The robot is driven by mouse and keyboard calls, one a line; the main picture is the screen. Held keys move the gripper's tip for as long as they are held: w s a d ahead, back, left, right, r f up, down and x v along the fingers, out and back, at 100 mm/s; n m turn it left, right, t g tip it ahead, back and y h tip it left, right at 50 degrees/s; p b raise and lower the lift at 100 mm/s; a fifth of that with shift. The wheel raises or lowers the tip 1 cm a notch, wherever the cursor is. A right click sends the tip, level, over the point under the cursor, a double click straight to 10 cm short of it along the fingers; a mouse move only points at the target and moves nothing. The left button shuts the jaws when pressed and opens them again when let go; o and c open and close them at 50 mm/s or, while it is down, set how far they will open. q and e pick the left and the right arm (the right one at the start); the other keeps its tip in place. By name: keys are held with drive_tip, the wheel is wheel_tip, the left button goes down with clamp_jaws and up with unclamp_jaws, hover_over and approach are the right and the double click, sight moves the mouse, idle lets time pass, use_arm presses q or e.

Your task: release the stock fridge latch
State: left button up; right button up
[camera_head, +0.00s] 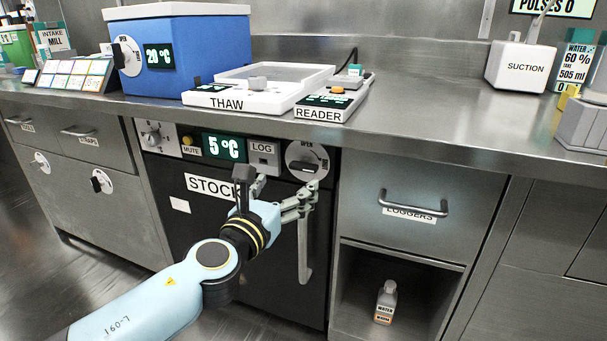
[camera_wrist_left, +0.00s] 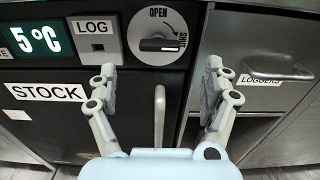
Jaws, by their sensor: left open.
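The stock fridge (camera_head: 190,222) is a black door under the bench with a white STOCK label and a 5 °C display (camera_head: 224,147). Its latch (camera_head: 308,161) is a round white dial marked OPEN and SHUT with a dark handle. In the left wrist view the latch handle (camera_wrist_left: 160,45) lies level, its end toward SHUT. My left gripper (camera_head: 290,197) is open and empty, just below the dial and in front of the door. In the left wrist view its fingers (camera_wrist_left: 158,88) stand apart on either side below the dial, not touching the handle. My right gripper is not in view.
A vertical door handle (camera_head: 304,245) hangs below the dial. The LOGGERS drawer (camera_head: 413,204) with a bar handle is to the right. The READER (camera_head: 325,107) and THAW tray (camera_head: 240,98) sit on the bench above.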

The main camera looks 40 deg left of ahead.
sight(302, 169)
use_arm(q)
drive_tip(key=x, duration=0.9)
drive_tip(key=shift+s, duration=0.1)
drive_tip(key=shift+w+a, duration=0.1)
drive_tip(key=shift+w, duration=0.2)
drive_tip(key=c, duration=1.2)
